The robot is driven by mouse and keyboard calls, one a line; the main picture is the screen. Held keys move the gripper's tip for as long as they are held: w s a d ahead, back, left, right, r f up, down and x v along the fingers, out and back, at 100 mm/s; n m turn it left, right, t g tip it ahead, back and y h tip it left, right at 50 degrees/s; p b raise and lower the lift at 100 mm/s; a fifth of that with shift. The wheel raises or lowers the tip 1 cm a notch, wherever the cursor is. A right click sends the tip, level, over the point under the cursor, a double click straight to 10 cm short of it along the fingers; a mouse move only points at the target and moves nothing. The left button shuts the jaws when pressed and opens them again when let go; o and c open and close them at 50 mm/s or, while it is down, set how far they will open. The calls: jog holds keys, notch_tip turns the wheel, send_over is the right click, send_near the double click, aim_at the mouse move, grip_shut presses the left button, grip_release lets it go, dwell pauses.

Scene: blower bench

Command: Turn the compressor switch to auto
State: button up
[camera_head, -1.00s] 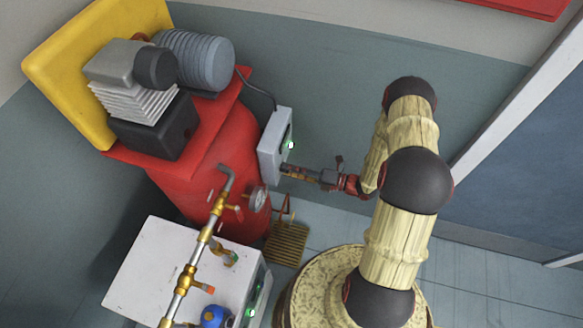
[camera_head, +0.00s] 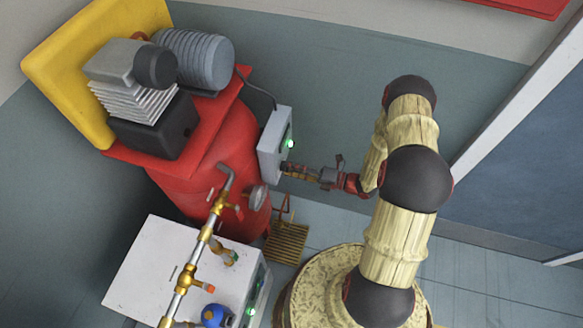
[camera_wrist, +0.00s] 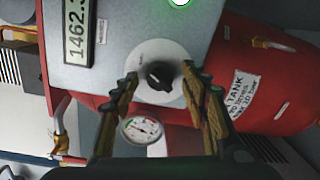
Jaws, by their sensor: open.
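The compressor switch (camera_wrist: 160,75) is a black knob on a round white dial, on the face of a grey control box (camera_wrist: 125,25). In the head view the control box (camera_head: 272,148) is fixed beside the red tank, and its knob cannot be made out. My gripper (camera_wrist: 158,84) is open, with one finger on each side of the dial in the wrist view. The knob shows between the fingertips; whether they touch it I cannot tell. In the head view my gripper (camera_head: 285,168) is at the lower front of the box. The dial's markings are not readable.
The red tank (camera_head: 215,150) carries the compressor motor and a yellow guard (camera_head: 70,70). A pressure gauge (camera_wrist: 141,128) sits below the dial in the wrist view. A white cabinet (camera_head: 140,265) with brass piping stands at lower left. A green lamp (camera_head: 290,143) glows on the box.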

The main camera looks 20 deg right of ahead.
jog(key=v, duration=1.2)
dwell(0.5)
